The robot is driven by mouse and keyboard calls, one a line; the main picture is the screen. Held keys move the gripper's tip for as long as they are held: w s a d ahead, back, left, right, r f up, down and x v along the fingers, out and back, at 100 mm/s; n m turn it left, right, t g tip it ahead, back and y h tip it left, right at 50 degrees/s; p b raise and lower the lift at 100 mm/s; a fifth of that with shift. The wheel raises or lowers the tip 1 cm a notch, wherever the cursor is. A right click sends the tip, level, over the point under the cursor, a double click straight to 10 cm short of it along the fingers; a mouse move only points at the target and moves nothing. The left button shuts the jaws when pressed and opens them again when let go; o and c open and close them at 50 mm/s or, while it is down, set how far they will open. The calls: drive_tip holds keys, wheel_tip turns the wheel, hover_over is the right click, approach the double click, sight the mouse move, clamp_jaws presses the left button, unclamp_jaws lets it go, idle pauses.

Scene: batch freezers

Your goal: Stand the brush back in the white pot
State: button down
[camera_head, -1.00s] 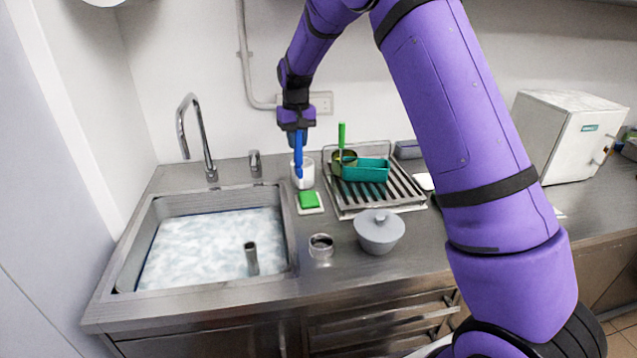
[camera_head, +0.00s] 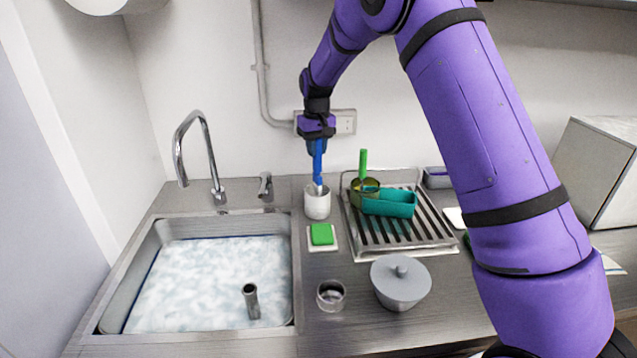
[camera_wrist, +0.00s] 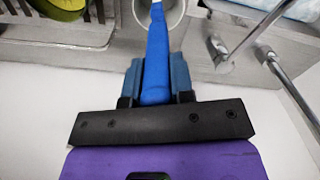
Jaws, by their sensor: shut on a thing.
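My gripper (camera_head: 317,146) is shut on the blue brush (camera_head: 318,170), which hangs nearly upright below it. The white pot (camera_head: 317,204) stands on the steel counter, right of the sink and left of the drying rack. The brush's lower end is at the pot's mouth, and a small pale tip shows there. In the wrist view the blue brush (camera_wrist: 157,45) runs from between the fingers to over the opening of the pot (camera_wrist: 176,12). I cannot tell how deep the tip reaches.
A green sponge (camera_head: 321,234) lies in front of the pot. The rack (camera_head: 400,240) holds a teal tray (camera_head: 388,204) and a green-handled item (camera_head: 363,165). The water-filled sink (camera_head: 205,285), tap (camera_head: 205,150), metal cup (camera_head: 330,294) and grey lidded bowl (camera_head: 400,282) surround them.

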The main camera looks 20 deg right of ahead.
sight(317, 169)
drive_tip(key=shift+f, duration=3.45)
drive_tip(key=c, duration=1)
unclamp_jaws()
drive_tip(key=shift+f, duration=0.15)
wheel_tip(317, 169, up, 12)
drive_tip(key=shift+d+r, duration=0.1)
drive_tip(key=shift+r, duration=0.1)
